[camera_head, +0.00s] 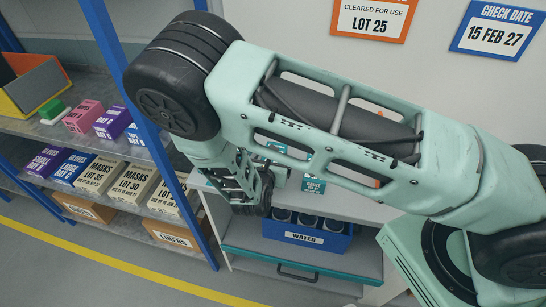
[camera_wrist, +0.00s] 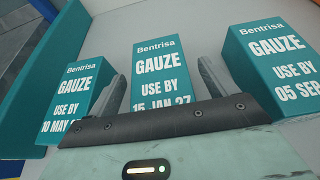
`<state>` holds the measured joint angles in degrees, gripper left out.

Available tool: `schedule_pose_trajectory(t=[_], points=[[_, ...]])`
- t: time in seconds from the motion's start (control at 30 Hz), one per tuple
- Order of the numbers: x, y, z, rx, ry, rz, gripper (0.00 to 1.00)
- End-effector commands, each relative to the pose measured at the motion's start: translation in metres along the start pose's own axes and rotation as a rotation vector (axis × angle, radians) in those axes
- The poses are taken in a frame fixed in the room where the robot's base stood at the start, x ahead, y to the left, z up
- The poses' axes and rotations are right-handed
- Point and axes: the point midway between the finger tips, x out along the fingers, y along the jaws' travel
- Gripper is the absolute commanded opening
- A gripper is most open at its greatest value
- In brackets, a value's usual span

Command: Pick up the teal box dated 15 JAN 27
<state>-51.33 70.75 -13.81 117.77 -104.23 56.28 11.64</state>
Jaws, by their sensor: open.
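In the wrist view, the teal gauze box marked USE BY 15 JAN 27 (camera_wrist: 158,62) stands upright in the middle. My gripper (camera_wrist: 162,70) is open, with one finger on each side of this box in the picture; the palm hides its lower part. I cannot tell whether the fingers touch it. A similar teal box marked 10 MAY (camera_wrist: 75,88) stands to the left, its year hidden. Another marked 05 SEP (camera_wrist: 275,65) stands to the right, partly out of frame. In the head view my arm hides most of this group; one teal box (camera_head: 313,185) shows, its date unreadable.
A teal wall (camera_wrist: 28,75) rises at the left of the boxes in the wrist view. In the head view, a blue WATER crate (camera_head: 305,238) sits on a lower shelf. A blue rack post (camera_head: 150,120) and shelves with mask boxes (camera_head: 133,187) stand left.

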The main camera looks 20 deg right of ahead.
Motion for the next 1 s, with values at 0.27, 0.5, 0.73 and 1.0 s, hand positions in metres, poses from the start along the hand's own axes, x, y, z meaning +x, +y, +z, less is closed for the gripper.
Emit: schedule_pose_trajectory(t=[0.27, 0.5, 0.73, 1.0], points=[[0.005, 0.001, -0.001, 0.001, 0.000, 0.001, 0.85], [0.004, 0.001, -0.001, 0.001, 0.000, 0.001, 0.32], [0.004, 0.001, 0.000, 0.001, 0.000, 0.001, 0.32], [-0.001, 0.001, 0.012, 0.004, 0.000, 0.002, 0.32]])
